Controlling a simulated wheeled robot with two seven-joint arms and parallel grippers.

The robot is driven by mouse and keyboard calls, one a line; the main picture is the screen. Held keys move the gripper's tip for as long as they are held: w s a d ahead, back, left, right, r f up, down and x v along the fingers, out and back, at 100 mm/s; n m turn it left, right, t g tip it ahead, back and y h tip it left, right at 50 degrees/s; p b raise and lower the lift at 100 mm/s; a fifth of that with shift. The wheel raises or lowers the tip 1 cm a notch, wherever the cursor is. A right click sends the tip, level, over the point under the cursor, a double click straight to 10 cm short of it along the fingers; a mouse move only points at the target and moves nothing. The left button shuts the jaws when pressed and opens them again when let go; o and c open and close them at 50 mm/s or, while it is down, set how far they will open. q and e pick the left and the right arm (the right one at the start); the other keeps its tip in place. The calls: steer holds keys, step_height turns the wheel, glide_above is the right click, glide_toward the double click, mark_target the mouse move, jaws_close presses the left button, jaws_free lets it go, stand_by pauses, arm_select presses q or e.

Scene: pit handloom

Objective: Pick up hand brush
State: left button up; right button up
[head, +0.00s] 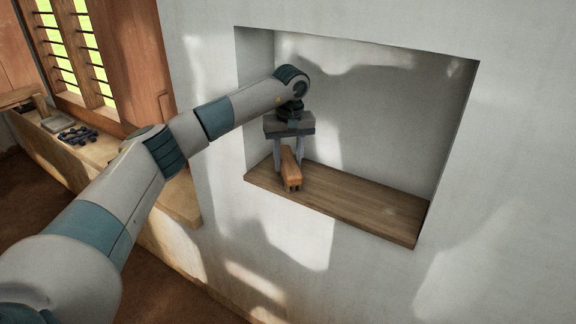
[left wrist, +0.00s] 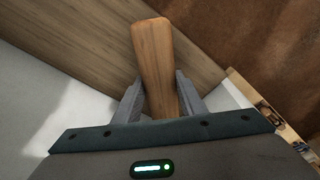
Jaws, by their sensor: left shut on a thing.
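The hand brush (head: 290,169) is a wooden, orange-brown piece at the left part of the niche shelf in the head view. My left gripper (head: 289,160) points down from above with one finger on each side of the brush, and is shut on it. In the left wrist view the brush's wooden handle (left wrist: 157,62) sticks out between the two fingers of the left gripper (left wrist: 158,95). The underside of the brush is hard to make out, and I cannot tell whether it touches the shelf. My right gripper is in neither view.
The wooden shelf (head: 375,210) lies in a recess of the white wall (head: 520,150); its right part is bare. The niche's side and top edges surround my left wrist. At the left, a ledge (head: 95,150) under a barred window holds small dark items (head: 78,134).

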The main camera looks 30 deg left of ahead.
mark_target(286, 161)
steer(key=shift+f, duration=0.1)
